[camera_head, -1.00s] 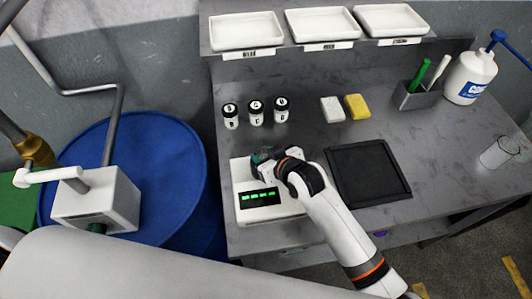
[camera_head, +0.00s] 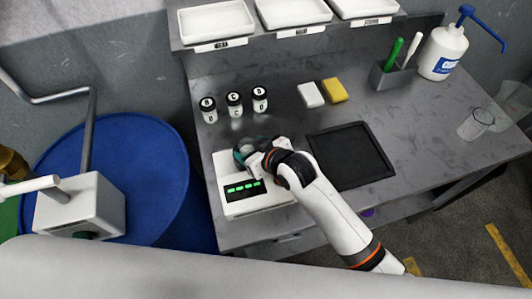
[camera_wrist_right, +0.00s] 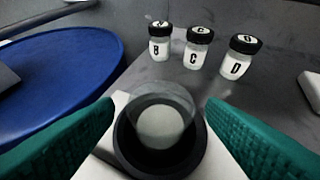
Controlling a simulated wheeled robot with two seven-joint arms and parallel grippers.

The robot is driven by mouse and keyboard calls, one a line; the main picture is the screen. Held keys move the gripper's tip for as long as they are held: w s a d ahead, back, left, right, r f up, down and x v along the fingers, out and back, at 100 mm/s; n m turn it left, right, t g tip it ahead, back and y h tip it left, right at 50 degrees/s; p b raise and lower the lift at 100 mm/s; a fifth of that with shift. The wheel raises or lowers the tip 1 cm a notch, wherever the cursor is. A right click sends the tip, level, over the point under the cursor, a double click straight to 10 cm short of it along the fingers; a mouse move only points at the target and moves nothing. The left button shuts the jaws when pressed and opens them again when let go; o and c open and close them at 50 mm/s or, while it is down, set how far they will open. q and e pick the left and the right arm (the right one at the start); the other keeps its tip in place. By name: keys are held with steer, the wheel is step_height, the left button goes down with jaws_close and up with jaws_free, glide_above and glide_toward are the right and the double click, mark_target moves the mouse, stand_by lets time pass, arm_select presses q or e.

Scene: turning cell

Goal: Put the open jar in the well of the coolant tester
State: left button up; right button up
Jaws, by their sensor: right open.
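The coolant tester (camera_head: 240,209) is a white box with a green-lit display near the left front of the bench. The open jar (camera_wrist_right: 160,118) is clear, with pale contents, and shows in the right wrist view. It stands inside the dark round well (camera_wrist_right: 130,157) of the tester, and looks upright. My right gripper (camera_head: 243,151) is over the tester's back part and hides the jar in the head view. In the right wrist view my right gripper's green fingers (camera_wrist_right: 160,104) are open on either side of the jar, with gaps showing. My left gripper is not in view.
Three lidded jars (camera_head: 234,104) stand behind the tester. A blue drum (camera_head: 110,175) stands left of the bench.

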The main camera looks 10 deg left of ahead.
steer(key=v, duration=0.9)
steer(key=shift+d+r+b, duration=0.2)
steer(key=shift+b, duration=0.25)
steer(key=shift+s, duration=0.15)
